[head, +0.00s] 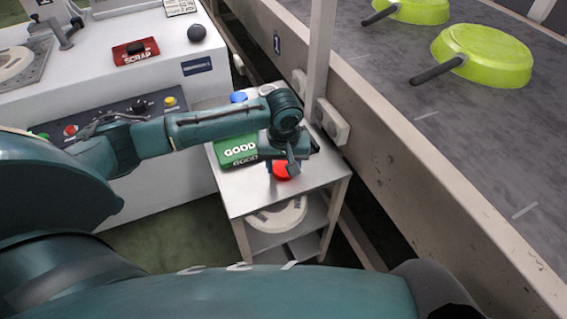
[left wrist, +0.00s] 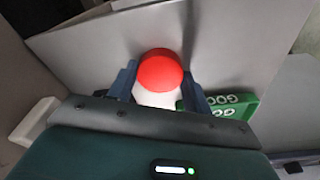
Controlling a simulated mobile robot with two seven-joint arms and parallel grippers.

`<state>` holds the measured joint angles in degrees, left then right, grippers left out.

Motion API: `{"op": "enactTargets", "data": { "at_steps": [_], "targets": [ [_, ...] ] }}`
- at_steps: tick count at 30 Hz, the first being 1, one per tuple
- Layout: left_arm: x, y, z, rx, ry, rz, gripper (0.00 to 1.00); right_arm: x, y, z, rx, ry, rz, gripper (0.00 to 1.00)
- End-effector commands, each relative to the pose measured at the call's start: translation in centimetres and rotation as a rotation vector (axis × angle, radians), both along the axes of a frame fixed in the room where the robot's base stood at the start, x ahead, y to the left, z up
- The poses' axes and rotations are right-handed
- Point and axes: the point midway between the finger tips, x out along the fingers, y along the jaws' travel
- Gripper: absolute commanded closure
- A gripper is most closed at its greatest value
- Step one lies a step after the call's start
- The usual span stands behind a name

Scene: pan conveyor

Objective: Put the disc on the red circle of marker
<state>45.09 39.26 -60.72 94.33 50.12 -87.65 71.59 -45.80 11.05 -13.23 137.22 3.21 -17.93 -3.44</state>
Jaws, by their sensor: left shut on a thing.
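A red round piece (head: 282,171) is at the front of the small metal stand's top (head: 300,195). In the left wrist view the red piece (left wrist: 160,70) sits between my two fingers, with a white part just below it. My left gripper (head: 284,163) reaches down over the stand and is shut on this piece. I cannot tell whether the piece touches the stand top. A green block reading GOOD (head: 236,151) is just left of the gripper; it also shows in the left wrist view (left wrist: 238,104). No marker with a red circle can be made out. My right gripper is not in view.
A blue round cap (head: 238,97) and a pale one (head: 267,89) are at the stand's back. A white round thing (head: 277,214) lies on its lower shelf. The conveyor (head: 430,160) with green pans (head: 482,56) runs at right. A white console (head: 120,75) with a red SCRAP block (head: 135,52) stands at left.

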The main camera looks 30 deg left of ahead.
Motion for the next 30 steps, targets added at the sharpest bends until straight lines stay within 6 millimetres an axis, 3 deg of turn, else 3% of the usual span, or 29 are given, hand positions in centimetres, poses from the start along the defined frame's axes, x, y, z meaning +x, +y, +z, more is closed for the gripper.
{"op": "enactTargets", "data": {
  "at_steps": [1, 2, 9, 18, 23, 30],
  "targets": [
    [0.0, 0.0, -0.1, -0.001, 0.002, 0.000, 0.76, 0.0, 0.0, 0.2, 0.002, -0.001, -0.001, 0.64],
    [0.0, 0.0, -0.1, -0.001, 0.002, 0.000, 0.48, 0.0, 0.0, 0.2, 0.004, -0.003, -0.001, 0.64],
    [0.0, 0.0, -0.1, 0.000, 0.001, 0.000, 0.29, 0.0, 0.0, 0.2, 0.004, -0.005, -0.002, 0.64],
    [0.0, 0.0, 0.2, 0.001, -0.002, -0.001, 0.29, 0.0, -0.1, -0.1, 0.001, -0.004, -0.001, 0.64],
    [-0.2, -0.1, 2.7, -0.001, -0.003, 0.000, 0.29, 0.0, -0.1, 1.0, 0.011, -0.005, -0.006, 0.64],
    [-0.7, -0.4, 8.0, -0.001, -0.003, 0.000, 0.29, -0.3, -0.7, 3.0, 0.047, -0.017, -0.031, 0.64]
  ]
}}
